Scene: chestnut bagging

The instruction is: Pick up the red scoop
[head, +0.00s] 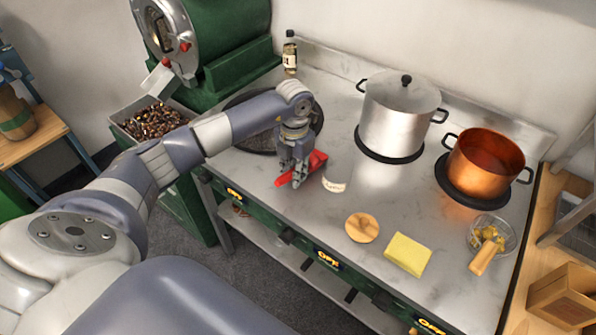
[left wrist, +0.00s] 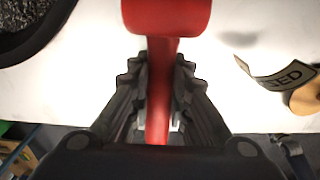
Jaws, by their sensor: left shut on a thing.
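The red scoop (head: 316,160) is at the left part of the metal stove top (head: 300,217), partly hidden by my left gripper. My left gripper (head: 291,177) comes down over the scoop from above. In the left wrist view, the scoop's red handle (left wrist: 160,85) runs between the two dark fingers of my left gripper (left wrist: 160,88), which are closed on it from both sides. The scoop's wider red part (left wrist: 166,16) is at the top of that view. I cannot tell whether the scoop touches the stove top. My right gripper is not in view.
A white labelled item (head: 334,181) is just right of the scoop. A steel pot (head: 397,120) and a copper pot (head: 484,165) stand behind. A chestnut bin (head: 120,127) is left.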

